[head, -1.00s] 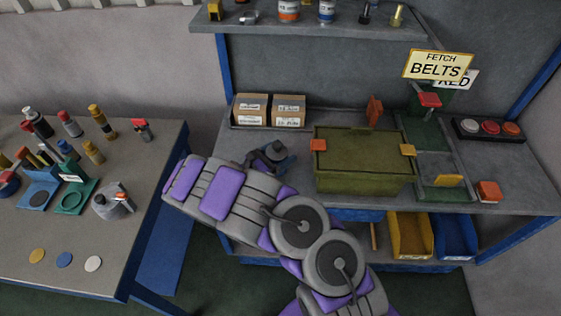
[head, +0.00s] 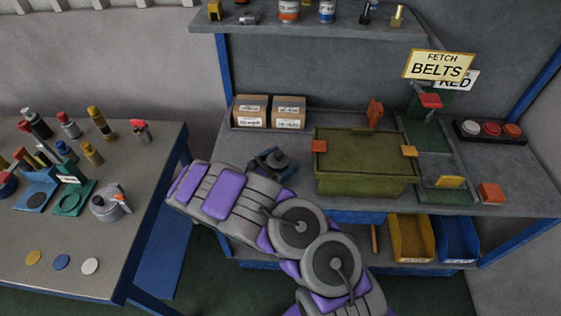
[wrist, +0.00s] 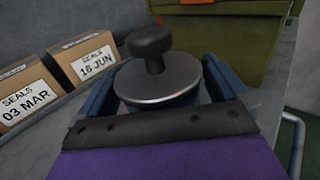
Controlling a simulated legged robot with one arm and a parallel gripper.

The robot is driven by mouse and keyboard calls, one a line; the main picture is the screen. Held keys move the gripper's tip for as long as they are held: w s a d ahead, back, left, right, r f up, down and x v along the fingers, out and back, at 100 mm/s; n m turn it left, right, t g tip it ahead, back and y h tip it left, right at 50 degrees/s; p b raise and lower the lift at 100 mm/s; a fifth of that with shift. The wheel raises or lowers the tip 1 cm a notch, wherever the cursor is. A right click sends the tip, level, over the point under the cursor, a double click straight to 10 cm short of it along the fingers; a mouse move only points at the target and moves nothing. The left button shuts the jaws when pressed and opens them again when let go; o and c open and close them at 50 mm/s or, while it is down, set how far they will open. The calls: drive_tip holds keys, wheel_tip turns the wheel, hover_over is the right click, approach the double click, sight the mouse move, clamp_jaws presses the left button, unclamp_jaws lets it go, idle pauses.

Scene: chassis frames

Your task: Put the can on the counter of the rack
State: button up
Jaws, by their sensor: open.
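A can with a round metal lid and black knob (wrist: 152,84) stands upright between the two blue fingers of my gripper (wrist: 165,75) in the wrist view. The fingers are open, one on each side of it; I cannot tell if either touches it. Its lower part is hidden by my gripper. In the head view the can (head: 279,159) and my gripper (head: 272,163) are small and dark, at the grey counter (head: 231,160) of the rack, left of the green bin. The can seems to stand on that counter.
Two cardboard boxes (head: 268,112) stand behind the can. A green lidded bin (head: 365,165) stands close on its right. A grey can with a spout (head: 110,203) and several tools are on the left table (head: 150,215). An upper shelf (head: 350,28) overhangs the back.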

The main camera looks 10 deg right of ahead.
drive_tip(key=shift+a, duration=0.1)
drive_tip(key=p+v, duration=0.2)
drive_tip(key=v, duration=0.9)
drive_tip(key=shift+s+a, duration=0.2)
drive_tip(key=shift+a, duration=0.15)
